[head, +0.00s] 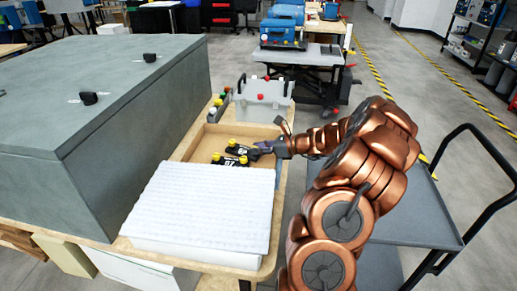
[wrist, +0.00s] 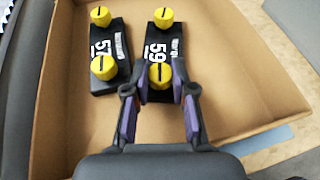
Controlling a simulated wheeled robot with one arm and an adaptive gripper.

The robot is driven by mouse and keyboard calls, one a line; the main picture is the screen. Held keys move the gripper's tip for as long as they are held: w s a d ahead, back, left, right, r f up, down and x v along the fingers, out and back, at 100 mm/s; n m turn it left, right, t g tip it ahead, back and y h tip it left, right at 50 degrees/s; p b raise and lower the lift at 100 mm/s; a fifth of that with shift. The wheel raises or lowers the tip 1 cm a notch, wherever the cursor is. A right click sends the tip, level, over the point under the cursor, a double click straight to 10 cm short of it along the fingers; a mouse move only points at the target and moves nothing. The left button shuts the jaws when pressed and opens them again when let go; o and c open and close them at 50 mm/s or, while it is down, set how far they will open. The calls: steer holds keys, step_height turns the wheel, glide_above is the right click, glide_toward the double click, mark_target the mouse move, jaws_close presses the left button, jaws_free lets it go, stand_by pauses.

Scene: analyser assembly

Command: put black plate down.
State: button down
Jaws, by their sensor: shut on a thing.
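Two black plates with yellow knobs are at the cardboard box (head: 197,148), whose floor shows around them in the wrist view (wrist: 225,85). The plate marked 59 (wrist: 158,50) is between my gripper's fingertips (wrist: 160,82), which are shut on its near end by the lower yellow knob. The plate marked 57 (wrist: 107,52) lies to its left, nearly parallel, with a narrow gap. In the head view my gripper (head: 264,149) reaches in from the right to the farther plate (head: 239,149). I cannot tell whether the held plate touches the box floor.
A white ribbed block (head: 203,205) stands in front of the box. A large grey cabinet (head: 95,110) is on the left. A grey case (head: 264,100) with coloured knobs stands behind the box. A cart (head: 420,215) is on the right. Bare box floor lies right of the plates.

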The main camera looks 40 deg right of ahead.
steer(key=c, duration=1)
jaws_free()
steer(key=shift+o, duration=0.2)
steer(key=v, duration=1.2)
